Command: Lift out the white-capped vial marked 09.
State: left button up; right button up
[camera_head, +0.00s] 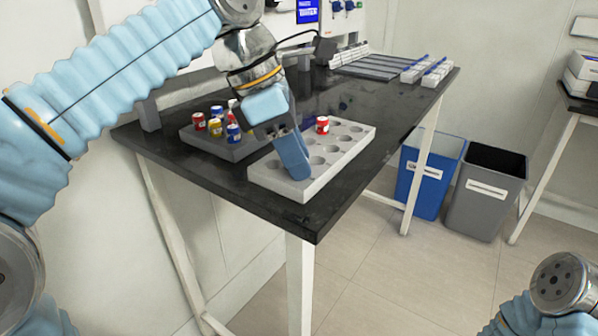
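Several small vials with red, blue and yellow caps stand in a grey rack (240,150) at the left of the black bench. A pale-topped vial (232,104) shows at the back of this group; it may be the white-capped one, but no number is legible. My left gripper (296,170) points down over the near part of a white rack (345,158) with round holes. Its fingers overlap in this view, so their opening is hidden, and no vial shows between them. One red-capped vial (322,125) stands in the white rack beyond the gripper. My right gripper is out of frame.
The black bench (275,205) has a free strip along its front edge. Grey trays (375,66) and a machine stand at the back. A blue bin (425,175) and a grey bin (485,192) stand on the floor to the right.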

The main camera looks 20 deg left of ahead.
pick_arm(q)
grip_shut()
jog(key=shift+r, duration=0.1)
